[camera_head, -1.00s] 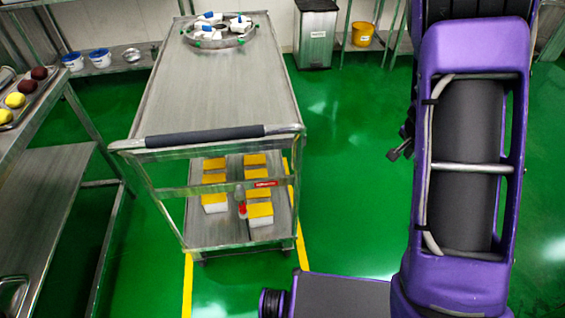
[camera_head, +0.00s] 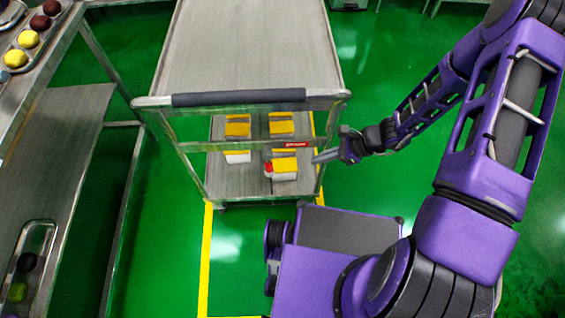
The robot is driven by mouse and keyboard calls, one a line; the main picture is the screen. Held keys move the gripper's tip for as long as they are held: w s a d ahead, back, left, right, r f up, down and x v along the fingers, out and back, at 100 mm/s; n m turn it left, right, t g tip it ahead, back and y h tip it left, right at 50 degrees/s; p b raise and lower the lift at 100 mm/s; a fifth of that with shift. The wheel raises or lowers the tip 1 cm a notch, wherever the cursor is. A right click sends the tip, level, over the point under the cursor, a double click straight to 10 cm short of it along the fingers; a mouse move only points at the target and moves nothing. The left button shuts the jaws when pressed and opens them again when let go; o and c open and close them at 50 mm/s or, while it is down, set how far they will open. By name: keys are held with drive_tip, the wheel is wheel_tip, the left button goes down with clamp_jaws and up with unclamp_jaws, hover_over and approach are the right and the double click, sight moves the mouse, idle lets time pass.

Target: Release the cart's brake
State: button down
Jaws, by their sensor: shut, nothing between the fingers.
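The metal cart (camera_head: 245,60) stands upright in the middle of the view, its dark padded handle (camera_head: 238,97) towards me. A crossbar below the handle carries a small red label (camera_head: 290,144). A small red part (camera_head: 268,167) shows below the crossbar, partly hidden; I cannot tell whether it is the brake. My gripper (camera_head: 318,159) is shut and empty, at the right side of the cart's near end, pointing left near the right post. I cannot tell whether it touches the cart. The cart's wheels are mostly hidden.
Yellow-topped white boxes (camera_head: 281,124) stand on the cart's lower shelf (camera_head: 228,185). A metal table (camera_head: 55,140) with trays is at the left. Yellow floor lines (camera_head: 206,250) run beside the cart. Green floor (camera_head: 380,60) is open to the right.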

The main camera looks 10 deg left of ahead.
drive_tip(key=b, duration=0.2)
approach(273, 170)
wheel_tip(273, 170, down, 3)
drive_tip(key=a, duration=0.3)
drive_tip(key=shift+s+a+f, duration=0.1)
drive_tip(key=shift+a, duration=0.5)
